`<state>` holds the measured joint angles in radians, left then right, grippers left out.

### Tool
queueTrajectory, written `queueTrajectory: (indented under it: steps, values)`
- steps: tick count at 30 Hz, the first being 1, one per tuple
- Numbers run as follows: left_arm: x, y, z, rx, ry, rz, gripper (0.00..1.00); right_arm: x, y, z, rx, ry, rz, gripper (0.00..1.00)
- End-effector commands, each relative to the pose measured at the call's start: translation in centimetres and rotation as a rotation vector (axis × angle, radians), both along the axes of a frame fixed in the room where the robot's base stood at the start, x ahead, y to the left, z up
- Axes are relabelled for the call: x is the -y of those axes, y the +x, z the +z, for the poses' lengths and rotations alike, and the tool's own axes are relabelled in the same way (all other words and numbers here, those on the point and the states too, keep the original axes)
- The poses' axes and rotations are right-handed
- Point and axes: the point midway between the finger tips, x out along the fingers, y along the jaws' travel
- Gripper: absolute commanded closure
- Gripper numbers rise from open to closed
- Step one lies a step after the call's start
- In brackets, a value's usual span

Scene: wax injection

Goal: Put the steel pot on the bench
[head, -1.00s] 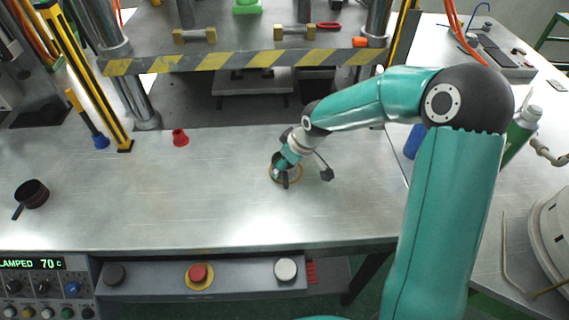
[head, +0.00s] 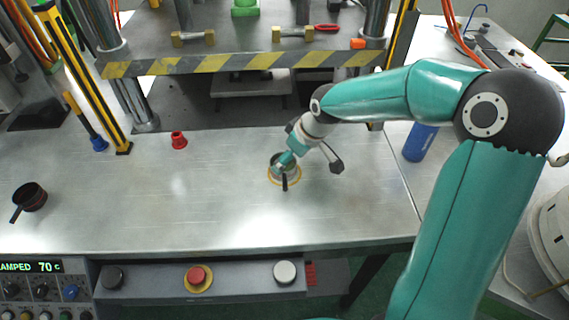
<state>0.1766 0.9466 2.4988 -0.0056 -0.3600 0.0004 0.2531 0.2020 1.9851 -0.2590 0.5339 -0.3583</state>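The steel pot (head: 276,168) is a small round vessel with a dark handle pointing toward the front of the bench. It is at a yellow ring (head: 297,181) marked on the metal bench (head: 220,215), and looks upright. My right gripper (head: 285,160) reaches it from the upper right, with its teal fingertip at the pot's rim. The fingers are small and partly hidden, so I cannot tell whether they grip the pot. My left gripper is out of view.
A dark brown pan (head: 31,196) sits at the bench's far left. A red cup-like piece (head: 179,140) and a blue-based tool (head: 98,142) stand near the back. A striped press beam (head: 240,62) spans the rear. The bench's middle left is clear.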

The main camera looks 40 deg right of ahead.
Motion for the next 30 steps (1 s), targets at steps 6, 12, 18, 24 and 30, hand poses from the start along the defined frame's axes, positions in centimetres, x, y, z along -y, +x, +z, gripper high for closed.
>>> queueTrajectory:
  steps: [6, 12, 18, 24, 30]
  values:
    - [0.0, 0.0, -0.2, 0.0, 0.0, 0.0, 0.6, 0.4, -1.5, 4.0, 0.004, -0.001, 0.0, 0.03]
    - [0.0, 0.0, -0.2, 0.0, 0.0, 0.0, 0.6, 0.6, -2.3, 5.9, 0.001, -0.001, 0.001, 0.03]
    - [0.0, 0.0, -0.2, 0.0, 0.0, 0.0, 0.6, 0.6, -2.5, 6.2, 0.0, 0.0, 0.001, 0.03]
    - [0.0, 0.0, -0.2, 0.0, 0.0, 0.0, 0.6, 0.6, -2.5, 6.2, 0.0, 0.0, 0.001, 0.03]
    - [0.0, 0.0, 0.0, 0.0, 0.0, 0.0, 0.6, 0.6, -2.4, 6.3, 0.0, 0.0, 0.001, 0.03]
